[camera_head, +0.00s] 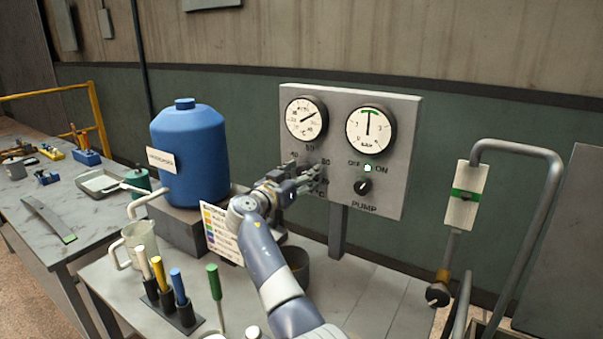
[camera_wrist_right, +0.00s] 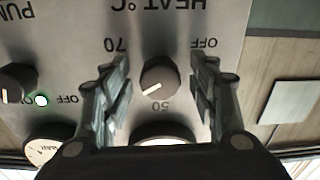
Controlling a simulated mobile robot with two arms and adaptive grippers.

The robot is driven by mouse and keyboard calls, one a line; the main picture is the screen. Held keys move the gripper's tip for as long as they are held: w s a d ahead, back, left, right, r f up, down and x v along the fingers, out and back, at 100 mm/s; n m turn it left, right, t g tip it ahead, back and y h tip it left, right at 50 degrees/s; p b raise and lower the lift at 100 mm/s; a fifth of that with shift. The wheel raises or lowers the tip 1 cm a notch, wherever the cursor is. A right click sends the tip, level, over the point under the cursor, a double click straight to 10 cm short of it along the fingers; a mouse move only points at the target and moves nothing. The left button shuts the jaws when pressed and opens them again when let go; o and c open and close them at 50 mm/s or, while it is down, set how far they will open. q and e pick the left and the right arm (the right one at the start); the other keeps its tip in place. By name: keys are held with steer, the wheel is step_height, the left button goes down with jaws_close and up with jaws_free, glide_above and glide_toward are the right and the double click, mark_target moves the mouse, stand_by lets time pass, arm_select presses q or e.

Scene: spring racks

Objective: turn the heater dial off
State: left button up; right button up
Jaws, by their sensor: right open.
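The heater dial (camera_wrist_right: 159,77) is a dark round knob under the "HEAT °C" lettering, seen upside down in the right wrist view. Its white mark points to the lower left there, between the 50 and 70 marks and away from OFF. My right gripper (camera_head: 316,178) is in front of the grey control panel (camera_head: 405,100) and hides the dial in the head view. In the right wrist view, the open fingers (camera_wrist_right: 161,66) stand on either side of the dial, with a gap visible on each side. My left gripper is not in view.
The pump knob (camera_head: 363,187) and a lit green lamp (camera_head: 368,168) are right of my gripper, below two gauges (camera_head: 306,118). A blue tank (camera_head: 189,150) stands left. A rack of coloured-handled tools (camera_head: 172,308) and a mug (camera_head: 137,243) are on the front bench.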

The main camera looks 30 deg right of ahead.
steer(key=c, duration=1.1)
